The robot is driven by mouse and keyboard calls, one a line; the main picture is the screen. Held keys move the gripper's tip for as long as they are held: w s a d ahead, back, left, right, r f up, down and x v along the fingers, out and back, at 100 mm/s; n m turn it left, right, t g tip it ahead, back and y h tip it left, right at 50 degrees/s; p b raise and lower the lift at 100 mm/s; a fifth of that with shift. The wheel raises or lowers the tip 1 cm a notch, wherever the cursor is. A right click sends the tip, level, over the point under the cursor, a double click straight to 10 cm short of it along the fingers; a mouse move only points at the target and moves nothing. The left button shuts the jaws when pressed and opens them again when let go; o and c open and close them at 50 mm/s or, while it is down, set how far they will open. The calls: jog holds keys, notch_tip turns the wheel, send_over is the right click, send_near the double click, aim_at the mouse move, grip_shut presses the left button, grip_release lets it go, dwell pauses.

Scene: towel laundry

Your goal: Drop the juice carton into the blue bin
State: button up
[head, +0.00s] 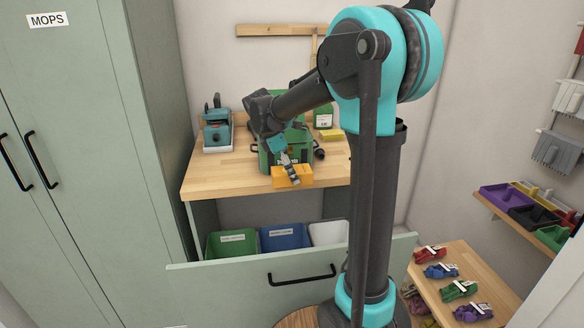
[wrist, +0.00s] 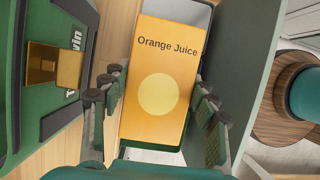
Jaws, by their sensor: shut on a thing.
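The orange juice carton (head: 293,178) is held in my gripper (head: 288,162) near the front edge of the wooden counter in the head view. In the wrist view the carton (wrist: 157,60), labelled "Orange Juice", lies between the two fingers of my gripper (wrist: 158,105), one on each long side. The blue bin (head: 285,237) stands in the open drawer below the counter, between a green bin and a white bin. In the head view the carton is above and behind the drawer bins. The blue bin cannot be made out clearly in the wrist view.
The green bin (head: 231,244) and white bin (head: 330,232) flank the blue one. The pulled-out drawer front (head: 250,279) stands before them. A green toolbox (head: 270,158) is right behind the carton on the counter (head: 215,178). A tall green cabinet (head: 75,150) stands left.

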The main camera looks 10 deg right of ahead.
jog(key=shift+f, duration=1.95)
jog(key=o, duration=1)
jog(key=v, duration=1.2)
